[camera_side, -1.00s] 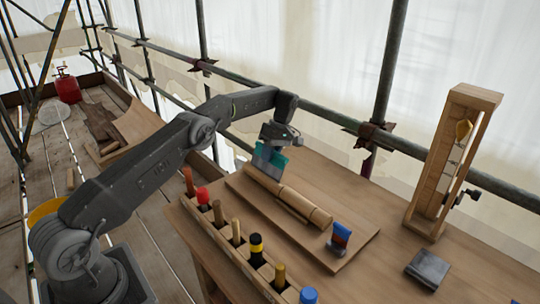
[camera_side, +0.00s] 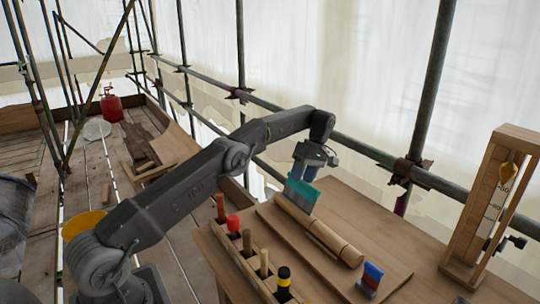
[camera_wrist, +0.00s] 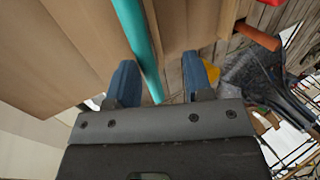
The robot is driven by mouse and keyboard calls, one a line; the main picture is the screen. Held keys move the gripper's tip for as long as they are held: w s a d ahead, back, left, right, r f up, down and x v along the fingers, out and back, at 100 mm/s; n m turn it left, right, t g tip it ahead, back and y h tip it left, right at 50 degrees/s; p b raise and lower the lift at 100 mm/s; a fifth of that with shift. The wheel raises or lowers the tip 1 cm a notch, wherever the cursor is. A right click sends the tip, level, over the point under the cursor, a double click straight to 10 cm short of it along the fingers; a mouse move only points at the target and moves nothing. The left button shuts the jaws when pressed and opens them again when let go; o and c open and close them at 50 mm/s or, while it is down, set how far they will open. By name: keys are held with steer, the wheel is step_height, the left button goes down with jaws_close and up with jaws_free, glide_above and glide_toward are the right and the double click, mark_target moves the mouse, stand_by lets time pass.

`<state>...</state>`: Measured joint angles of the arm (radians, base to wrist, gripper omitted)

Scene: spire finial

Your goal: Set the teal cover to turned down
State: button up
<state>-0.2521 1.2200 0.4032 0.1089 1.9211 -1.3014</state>
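The teal cover (camera_side: 302,189) is a flat plate standing tilted at the far end of a rounded wooden piece (camera_side: 320,233) on a board. In the wrist view the teal cover (camera_wrist: 139,42) shows nearly edge-on as a long strip. My gripper (camera_side: 304,172) is just above the teal cover in the side view, pointing down. In the wrist view my gripper (camera_wrist: 159,64) is open, with its blue fingers apart and the strip running between them, nearer the left finger. I cannot tell whether a finger touches it.
A tool rack (camera_side: 238,266) with several upright handles stands along the bench's near edge. A small blue and red piece (camera_side: 371,277) stands at the board's near end. A wooden plumb frame (camera_side: 480,205) stands at the right. Scaffold rails run behind the bench.

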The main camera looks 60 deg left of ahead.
steer(key=s+a+r, duration=0.6)
steer(key=s+a, duration=0.2)
steer(key=shift+a+r, duration=0.3)
steer(key=shift+r, duration=0.1)
steer(key=shift+c, duration=0.2)
